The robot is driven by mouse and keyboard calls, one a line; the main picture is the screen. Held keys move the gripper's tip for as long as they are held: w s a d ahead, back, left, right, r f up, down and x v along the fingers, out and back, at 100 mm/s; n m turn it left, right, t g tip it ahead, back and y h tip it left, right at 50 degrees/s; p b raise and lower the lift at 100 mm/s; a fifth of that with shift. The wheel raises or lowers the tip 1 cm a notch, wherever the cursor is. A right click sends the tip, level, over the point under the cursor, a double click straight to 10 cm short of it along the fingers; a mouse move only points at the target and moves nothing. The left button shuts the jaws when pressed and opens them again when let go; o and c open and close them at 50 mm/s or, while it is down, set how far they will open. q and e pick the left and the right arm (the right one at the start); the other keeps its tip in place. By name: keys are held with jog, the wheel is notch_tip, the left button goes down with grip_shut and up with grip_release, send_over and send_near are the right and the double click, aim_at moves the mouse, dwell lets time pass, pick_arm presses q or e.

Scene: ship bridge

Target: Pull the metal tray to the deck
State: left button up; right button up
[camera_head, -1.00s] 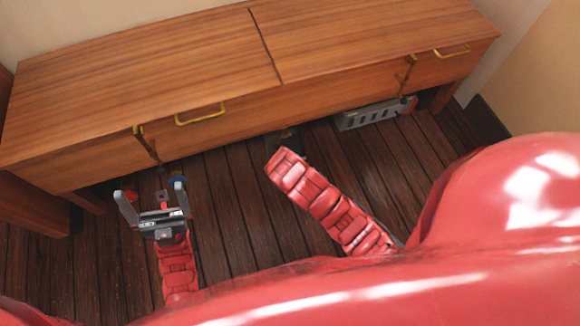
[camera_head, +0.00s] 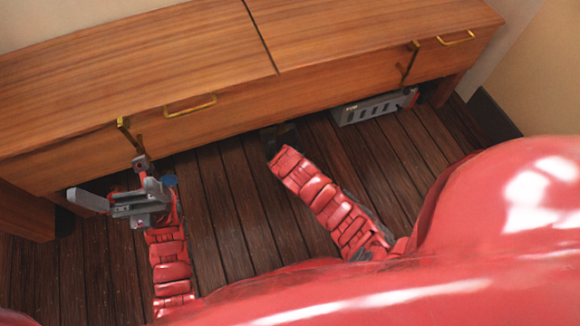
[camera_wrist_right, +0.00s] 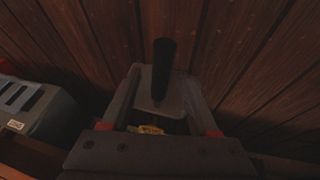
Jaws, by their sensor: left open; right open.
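A grey, rounded flat piece (camera_wrist_right: 178,100), apparently the metal tray, shows in the right wrist view with a dark upright cylinder (camera_wrist_right: 163,68) over it and a yellow bit at its near side. My right gripper (camera_wrist_right: 163,80) is open, its fingers on either side of this piece; I cannot tell whether they touch it. In the head view the right gripper (camera_head: 280,136) is mostly hidden at the bench's lower edge, and the tray cannot be made out. My left gripper (camera_head: 118,192) is open and empty, in front of the bench's left part.
A long wooden bench (camera_head: 140,62) with brass handles stands against the wall. A grey slotted box (camera_head: 372,108) sits under its right end, also left in the wrist view (camera_wrist_right: 35,108). A small blue thing (camera_head: 170,181) is beside the left gripper. The plank deck (camera_head: 225,200) before the bench is clear.

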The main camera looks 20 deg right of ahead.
jog(key=b+x, duration=0.1)
jog(key=x, duration=0.2)
jog(key=shift+w+f+b, duration=0.1)
jog(key=shift+f+b, duration=0.15)
jog(key=shift+b, duration=0.1)
jog(key=shift+w+d+f, duration=0.1)
jog(key=shift+d+f, duration=0.05)
jog(key=shift+f, duration=0.1)
pick_arm(q)
jog(key=s+a+r+m+t+y, duration=0.2)
jog(key=m+y, duration=0.5)
jog(key=y, duration=0.4)
jog(key=s+a+r+m+t+y, duration=0.2)
jog(key=s+m+y, duration=0.3)
jog(key=m+y, duration=0.3)
jog(key=r+y, duration=0.1)
jog(key=y, duration=0.1)
jog(key=shift+s+a+r+m+y, duration=0.3)
jog(key=shift+s+a+r+y, duration=0.05)
jog(key=shift+s+r+y, duration=0.05)
pick_arm(e)
grip_shut()
